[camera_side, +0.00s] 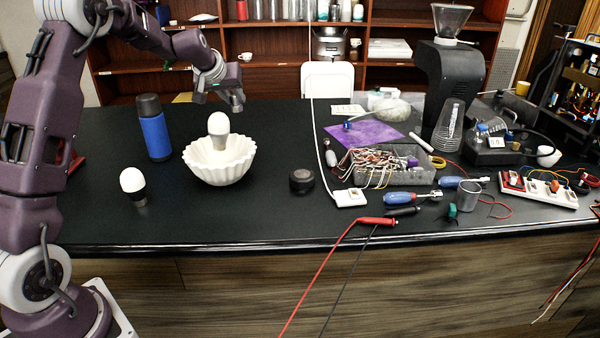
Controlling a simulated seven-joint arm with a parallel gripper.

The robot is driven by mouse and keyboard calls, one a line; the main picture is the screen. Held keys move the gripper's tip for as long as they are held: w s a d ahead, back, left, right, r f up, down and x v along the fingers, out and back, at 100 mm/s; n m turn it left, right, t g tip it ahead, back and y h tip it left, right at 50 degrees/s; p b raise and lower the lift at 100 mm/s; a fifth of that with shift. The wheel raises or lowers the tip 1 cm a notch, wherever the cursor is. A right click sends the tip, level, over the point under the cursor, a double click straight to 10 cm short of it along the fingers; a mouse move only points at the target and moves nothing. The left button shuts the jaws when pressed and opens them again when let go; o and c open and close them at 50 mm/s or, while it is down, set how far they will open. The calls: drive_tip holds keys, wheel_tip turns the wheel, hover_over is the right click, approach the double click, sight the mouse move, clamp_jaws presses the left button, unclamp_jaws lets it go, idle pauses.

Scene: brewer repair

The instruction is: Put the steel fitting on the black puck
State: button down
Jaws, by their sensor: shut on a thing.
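My gripper (236,102) hangs from the arm at the upper left, above the back of the black table and well above its surface. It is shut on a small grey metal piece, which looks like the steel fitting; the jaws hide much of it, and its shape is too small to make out. The black puck (301,180) lies flat on the table near the middle, right of the white fluted bowl. Its top looks bare. My gripper is up and to the left of the puck, apart from it.
A blue bottle (154,130) and another bulb (132,184) stand left. Right of the puck are a white switch (350,198), a tray of wires (378,170), screwdrivers and a metal cup (469,196).

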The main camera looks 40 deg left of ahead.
drive_tip(key=s+d+f+m+h, duration=0.1)
drive_tip(key=d+m+h, duration=0.15)
drive_tip(key=d, duration=0.65)
drive_tip(key=s+d+f+m+t+h, duration=0.1)
drive_tip(key=d+m, duration=0.2)
drive_tip(key=d, duration=0.5)
drive_tip(key=s+d+f+m+h, duration=0.1)
drive_tip(key=s+d+m+h, duration=0.1)
drive_tip(key=d, duration=0.7)
drive_tip(key=m+h, duration=0.3)
hover_over(298, 175)
drive_tip(key=shift+g+y, duration=0.25)
drive_tip(key=shift+g, duration=0.05)
wheel_tip(298, 175, down, 9)
drive_tip(key=shift+w+a+f, duration=0.1)
drive_tip(key=shift+f, duration=0.1)
drive_tip(key=c, duration=1.2)
unclamp_jaws()
drive_tip(key=shift+f, duration=0.1)
